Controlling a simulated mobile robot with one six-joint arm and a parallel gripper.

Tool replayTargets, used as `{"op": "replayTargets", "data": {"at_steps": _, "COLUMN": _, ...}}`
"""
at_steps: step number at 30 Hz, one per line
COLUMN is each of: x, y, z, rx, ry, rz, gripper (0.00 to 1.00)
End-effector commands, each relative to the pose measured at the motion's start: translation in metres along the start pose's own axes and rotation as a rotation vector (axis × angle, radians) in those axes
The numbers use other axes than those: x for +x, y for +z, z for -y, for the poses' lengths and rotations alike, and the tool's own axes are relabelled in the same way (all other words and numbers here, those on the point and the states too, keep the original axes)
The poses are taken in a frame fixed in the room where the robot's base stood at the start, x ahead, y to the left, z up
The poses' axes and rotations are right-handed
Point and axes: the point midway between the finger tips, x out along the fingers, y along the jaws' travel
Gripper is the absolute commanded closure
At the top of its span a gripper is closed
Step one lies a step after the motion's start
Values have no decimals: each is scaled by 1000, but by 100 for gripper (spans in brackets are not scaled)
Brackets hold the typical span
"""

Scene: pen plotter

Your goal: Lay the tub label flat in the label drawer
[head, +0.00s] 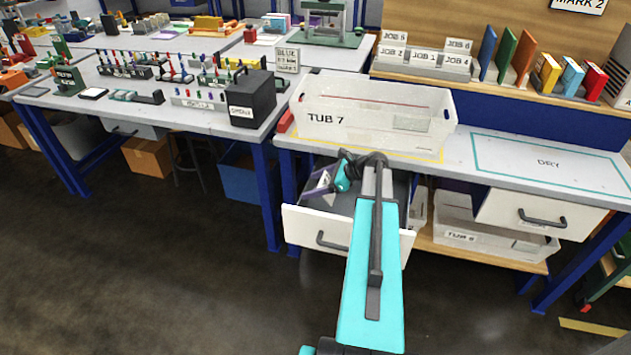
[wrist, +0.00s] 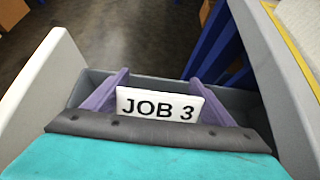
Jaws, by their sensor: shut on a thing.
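My gripper (head: 323,184) has purple fingers and is shut on a white label reading "JOB 3" (wrist: 160,105), held between the fingers in the wrist view. In the head view the label shows only as a small tilted white patch by the fingers. The label drawer (head: 312,229) is pulled open under the bench, with a white front and a dark grey inside. My gripper is over or just inside its left part; I cannot tell whether the label touches the drawer. The drawer front also shows at left in the wrist view (wrist: 38,90).
A translucent bin marked "TUB 7" (head: 370,115) stands on the bench (head: 465,160) above the drawer. A second, shut drawer (head: 540,213) is at right. Another tub (head: 490,238) sits on the lower shelf. Blue bench legs (head: 268,195) stand left of the open drawer.

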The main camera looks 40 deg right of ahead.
Motion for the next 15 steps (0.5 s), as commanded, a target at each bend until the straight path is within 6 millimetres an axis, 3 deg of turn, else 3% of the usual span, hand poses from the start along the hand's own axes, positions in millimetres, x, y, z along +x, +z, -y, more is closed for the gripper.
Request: {"op": "replayTargets", "data": {"at_steps": 15, "x": 22, "y": -29, "z": 0, "rx": 0, "ry": 1, "rz": 0, "gripper": 44}}
